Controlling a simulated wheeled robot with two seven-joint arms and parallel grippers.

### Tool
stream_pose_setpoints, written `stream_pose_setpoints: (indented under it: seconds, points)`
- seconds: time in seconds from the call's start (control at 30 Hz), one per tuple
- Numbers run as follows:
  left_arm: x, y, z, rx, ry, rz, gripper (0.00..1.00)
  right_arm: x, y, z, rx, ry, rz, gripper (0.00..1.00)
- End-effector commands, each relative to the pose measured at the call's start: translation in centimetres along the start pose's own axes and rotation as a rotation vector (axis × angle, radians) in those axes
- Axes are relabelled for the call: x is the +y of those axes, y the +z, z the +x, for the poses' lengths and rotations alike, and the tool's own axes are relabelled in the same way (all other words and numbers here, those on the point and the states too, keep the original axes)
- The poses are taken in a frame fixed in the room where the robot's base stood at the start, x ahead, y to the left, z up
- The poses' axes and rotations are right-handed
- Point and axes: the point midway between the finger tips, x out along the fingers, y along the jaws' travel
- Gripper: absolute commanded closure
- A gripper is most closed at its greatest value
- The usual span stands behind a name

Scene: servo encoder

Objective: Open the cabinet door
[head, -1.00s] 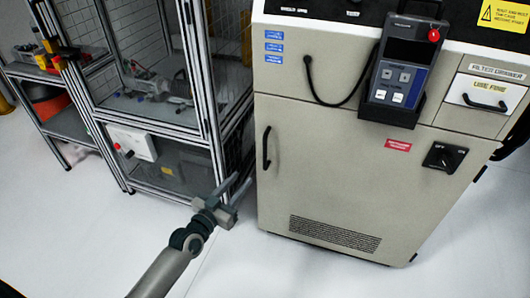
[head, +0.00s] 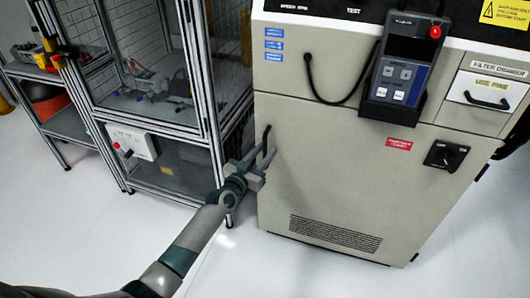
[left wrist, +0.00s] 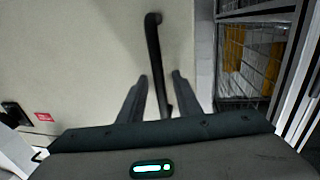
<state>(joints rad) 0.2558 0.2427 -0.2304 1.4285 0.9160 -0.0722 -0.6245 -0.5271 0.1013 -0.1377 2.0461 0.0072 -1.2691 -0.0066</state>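The beige cabinet (head: 340,170) stands at the right of the head view, and its door is shut. A black vertical bar handle (head: 266,138) is at the door's left edge. My left gripper (head: 266,160) is open at the handle, hiding its lower part in the head view. In the left wrist view, the handle (left wrist: 154,50) runs down between the two open fingers (left wrist: 158,85), which stand on either side of it. I cannot tell whether either finger touches it. My right gripper is not in view.
A framed mesh enclosure (head: 165,100) stands close to the cabinet's left. A handheld controller (head: 402,70) hangs on the cabinet's upper front, above a black rotary switch (head: 445,156). White floor (head: 290,275) is clear in front.

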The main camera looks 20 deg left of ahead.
Motion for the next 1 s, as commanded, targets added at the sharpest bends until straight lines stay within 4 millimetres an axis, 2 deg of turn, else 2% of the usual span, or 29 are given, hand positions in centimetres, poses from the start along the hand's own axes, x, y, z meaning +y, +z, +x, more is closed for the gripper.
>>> stream_pose_setpoints:
  seconds: [0.13, 0.43, 0.57, 1.0]
  points:
    - [0.02, 0.01, 0.69, 0.0, 0.0, 0.0, 0.69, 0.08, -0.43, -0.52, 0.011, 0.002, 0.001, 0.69]
    - [0.0, -0.02, 0.78, 0.0, 0.0, 0.0, 0.69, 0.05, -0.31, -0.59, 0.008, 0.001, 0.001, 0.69]
    - [-0.01, -0.02, 0.77, 0.0, 0.0, 0.0, 1.0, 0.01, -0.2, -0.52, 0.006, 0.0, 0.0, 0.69]
    - [0.08, -0.09, 0.42, 0.0, -0.005, 0.0, 1.0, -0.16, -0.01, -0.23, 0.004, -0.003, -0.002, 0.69]
